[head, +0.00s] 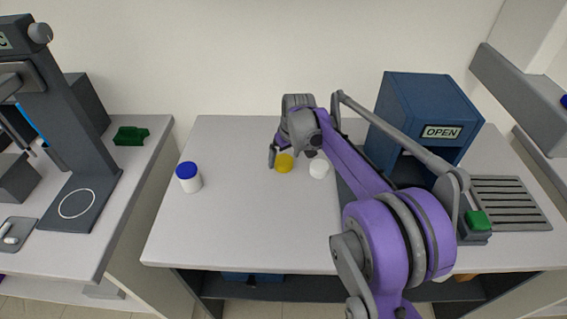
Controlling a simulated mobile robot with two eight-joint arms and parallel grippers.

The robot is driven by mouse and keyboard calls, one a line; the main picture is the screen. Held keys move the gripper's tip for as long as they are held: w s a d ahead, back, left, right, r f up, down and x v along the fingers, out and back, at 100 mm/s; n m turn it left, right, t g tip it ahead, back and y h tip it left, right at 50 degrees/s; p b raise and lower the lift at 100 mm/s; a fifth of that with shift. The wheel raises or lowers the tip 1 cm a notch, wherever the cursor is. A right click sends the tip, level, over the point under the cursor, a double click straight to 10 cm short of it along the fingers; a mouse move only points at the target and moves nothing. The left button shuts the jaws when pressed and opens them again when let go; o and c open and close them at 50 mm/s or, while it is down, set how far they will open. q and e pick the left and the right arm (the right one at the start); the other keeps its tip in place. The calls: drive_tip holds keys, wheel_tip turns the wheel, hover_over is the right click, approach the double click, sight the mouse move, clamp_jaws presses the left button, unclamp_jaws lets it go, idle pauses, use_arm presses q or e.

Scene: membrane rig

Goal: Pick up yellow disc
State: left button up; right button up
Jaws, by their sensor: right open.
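The yellow disc (284,162) lies on the white table, just left of a white round thing (319,168). My right gripper (290,153) is above and around the yellow disc, with one dark finger to the disc's left and the other side near the white round thing. It is open, and I cannot tell whether a finger touches the disc. The wrist hides the area just behind the disc. My left gripper is not in view.
A white jar with a blue lid (189,177) stands at the table's left. A blue box marked OPEN (425,110) stands at the back right, beside a slotted grey rack (510,203). A dark press-like machine (62,130) is on the left bench. The table's front left is clear.

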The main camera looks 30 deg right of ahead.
drive_tip(key=shift+w+f, duration=0.15)
drive_tip(key=shift+f, duration=0.25)
drive_tip(key=c, duration=1.3)
drive_tip(key=shift+r, duration=0.15)
